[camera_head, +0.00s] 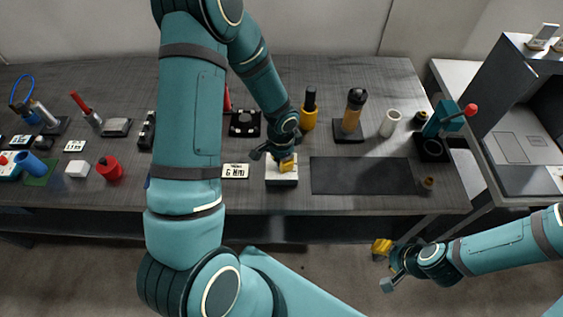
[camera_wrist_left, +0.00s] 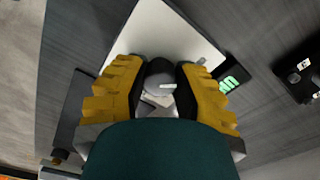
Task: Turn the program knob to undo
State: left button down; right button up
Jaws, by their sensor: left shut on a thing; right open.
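A white box (camera_head: 281,181) stands near the table's front edge in the head view, right of a small white card. In the left wrist view its pale top (camera_wrist_left: 165,32) lies under my fingers. A round grey program knob (camera_wrist_left: 160,78) with a white pointer mark shows there between the yellow fingertips. My left gripper (camera_head: 288,163) reaches down over the box and is shut on the knob; it also shows in the left wrist view (camera_wrist_left: 160,88). The knob is hidden in the head view. My right gripper (camera_head: 385,266) is open and empty, in front of the table.
A dark mat (camera_head: 362,176) lies right of the box. A lettered card (camera_head: 235,171) lies left of it. A red-handled teal press (camera_head: 443,122) stands at the right.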

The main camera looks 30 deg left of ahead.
pick_arm(q)
jog(key=shift+s, duration=0.1)
dwell(0.3)
jog(key=c, duration=0.7)
grip_release()
jog(key=shift+o, duration=0.2)
jog(key=shift+r, duration=0.3)
notch_tip(320, 180, up, 11)
jog(key=shift+r, duration=0.2)
